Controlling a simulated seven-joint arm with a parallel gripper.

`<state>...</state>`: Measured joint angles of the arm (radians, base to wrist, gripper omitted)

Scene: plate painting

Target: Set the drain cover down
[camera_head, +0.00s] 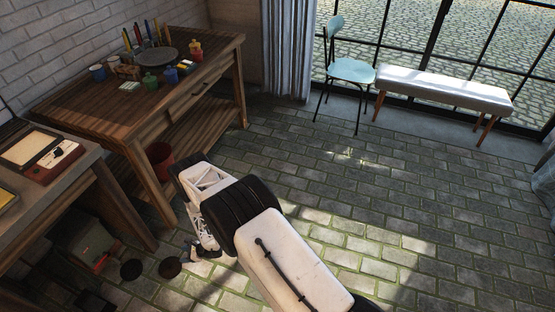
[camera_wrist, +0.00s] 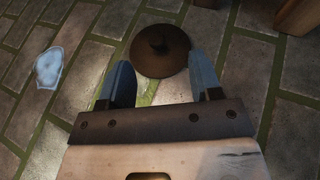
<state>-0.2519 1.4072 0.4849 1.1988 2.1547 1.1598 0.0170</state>
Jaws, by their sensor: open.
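The drain cover (camera_wrist: 160,62) is a dark brown round disc with a small dark knob near its middle. In the wrist view it lies flat on the paving, just beyond and between my fingertips. My gripper (camera_wrist: 160,78) is open and empty, pointing down, with one blue-grey finger on each side of the disc's near edge. I cannot tell whether the fingers touch it. In the head view my gripper (camera_head: 203,251) is low over the floor, beside a dark disc (camera_head: 170,267). A second dark disc (camera_head: 131,269) lies left of it; I cannot tell whether it is a hole.
A wooden table (camera_head: 82,100) with pots and brushes stands upper left, a red bucket (camera_head: 159,160) below it. A nearer desk (camera_head: 65,178) is at left. A pale bluish patch (camera_wrist: 49,67) lies on the paving.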

